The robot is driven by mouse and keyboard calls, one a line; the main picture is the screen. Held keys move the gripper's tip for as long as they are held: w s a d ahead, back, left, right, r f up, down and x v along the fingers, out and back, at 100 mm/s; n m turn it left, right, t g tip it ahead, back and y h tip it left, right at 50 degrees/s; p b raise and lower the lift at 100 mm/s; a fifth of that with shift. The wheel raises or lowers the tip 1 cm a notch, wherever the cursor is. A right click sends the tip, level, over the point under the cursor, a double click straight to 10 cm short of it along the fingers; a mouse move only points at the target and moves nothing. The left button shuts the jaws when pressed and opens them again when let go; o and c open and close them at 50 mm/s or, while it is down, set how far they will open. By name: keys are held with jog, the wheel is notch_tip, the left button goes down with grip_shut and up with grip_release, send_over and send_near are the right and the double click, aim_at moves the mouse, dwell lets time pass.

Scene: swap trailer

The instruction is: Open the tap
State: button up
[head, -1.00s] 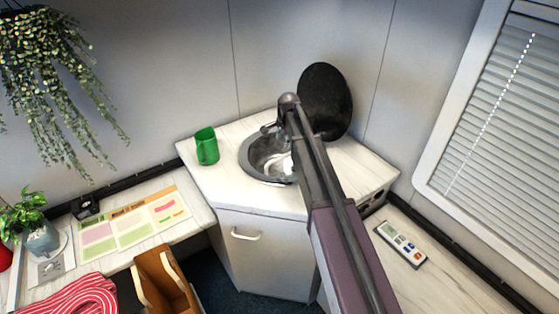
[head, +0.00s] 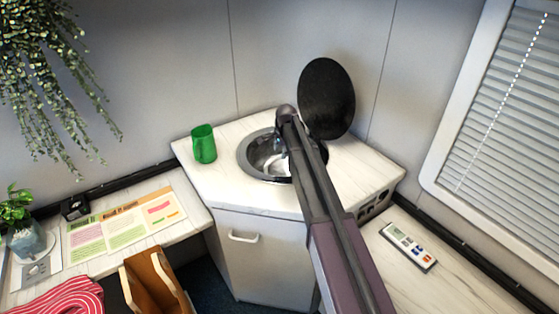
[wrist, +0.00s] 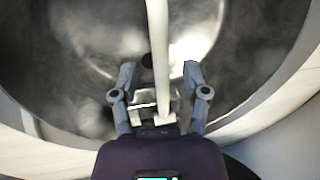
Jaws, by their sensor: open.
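The round metal sink (head: 247,165) is set in the corner counter. In the wrist view its basin (wrist: 75,50) fills most of the picture, with a dark drain hole. A pale, shiny bar, which looks like part of the tap (wrist: 157,45), runs down from the top edge to a small block. My gripper (wrist: 159,70) is open, one finger on each side of this bar, with gaps on both sides. I cannot tell whether the bar is the spout or the lever. In the head view my arm covers most of the tap and the gripper.
A green cup (head: 204,144) stands left of the sink. A black round lid (head: 327,95) stands upright behind it at the right. A remote-like device (head: 408,246) lies on the right counter. A hanging plant (head: 45,70) is at the far left.

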jog(key=shift+w+a+f+b, duration=0.1)
jog(key=shift+w+f+b, duration=0.05)
jog(key=shift+f+b, duration=0.45)
jog(key=shift+w+a+f+b, duration=0.1)
jog(key=shift+f+b, duration=0.3)
jog(key=shift+f, duration=0.35)
grip_shut()
